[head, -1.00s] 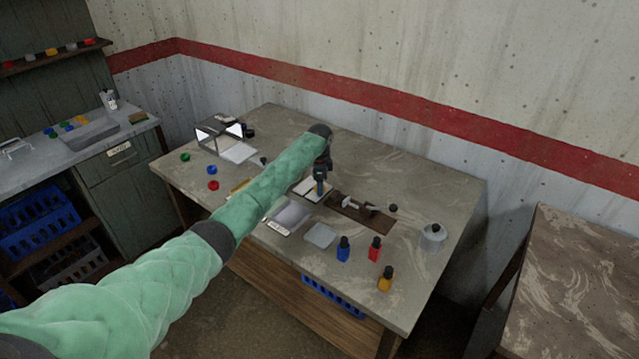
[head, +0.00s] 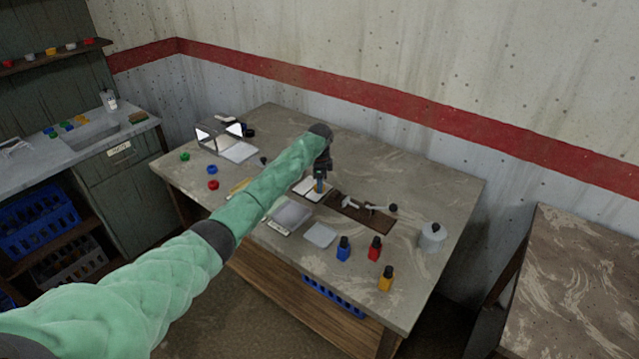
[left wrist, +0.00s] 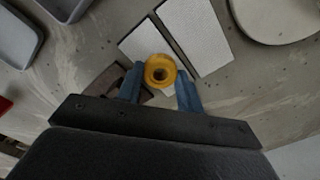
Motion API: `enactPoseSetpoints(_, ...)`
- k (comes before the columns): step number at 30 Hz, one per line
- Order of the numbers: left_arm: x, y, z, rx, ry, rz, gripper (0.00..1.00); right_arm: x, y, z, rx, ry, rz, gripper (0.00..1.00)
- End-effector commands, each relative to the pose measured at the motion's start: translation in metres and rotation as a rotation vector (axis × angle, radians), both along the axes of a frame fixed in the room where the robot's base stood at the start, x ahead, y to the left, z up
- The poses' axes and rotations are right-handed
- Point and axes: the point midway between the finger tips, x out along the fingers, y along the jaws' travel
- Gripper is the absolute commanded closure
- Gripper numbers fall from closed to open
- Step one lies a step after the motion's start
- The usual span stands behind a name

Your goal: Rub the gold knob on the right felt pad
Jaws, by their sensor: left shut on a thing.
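My left gripper (head: 320,187) reaches over the bench in the head view, pointing down at the pale felt pads (head: 308,190). In the left wrist view its blue fingers (left wrist: 160,82) are shut on the gold knob (left wrist: 160,68), a round ring-like piece with a dark centre. Two pale pads lie below, a left pad (left wrist: 137,42) and a right pad (left wrist: 195,32) in that picture. The knob overlaps the near end of the picture's left pad; I cannot tell whether it touches. My right gripper is not in view.
A dark brown mat (head: 345,209) with metal parts lies right of the pads. A grey tray (head: 291,216) and a flat pale dish (head: 320,235) are in front. Blue (head: 343,250), red (head: 375,250) and yellow (head: 386,280) bottles and a metal canister (head: 432,236) stand at right.

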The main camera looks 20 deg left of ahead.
Motion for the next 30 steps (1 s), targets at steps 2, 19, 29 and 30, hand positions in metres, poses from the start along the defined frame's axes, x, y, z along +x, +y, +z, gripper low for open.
enactPoseSetpoints(2,0.000,0.000,0.000,0.000,0.000,0.000,1.00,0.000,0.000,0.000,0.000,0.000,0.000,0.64)
enactPoseSetpoints(19,0.000,0.000,0.022,0.000,0.000,0.000,1.00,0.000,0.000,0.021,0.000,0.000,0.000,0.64)
enactPoseSetpoints(29,0.000,0.000,0.030,0.000,0.000,0.000,1.00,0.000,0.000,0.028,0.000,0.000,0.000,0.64)
enactPoseSetpoints(30,0.000,0.000,0.030,0.000,0.000,0.000,1.00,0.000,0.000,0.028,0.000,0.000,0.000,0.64)
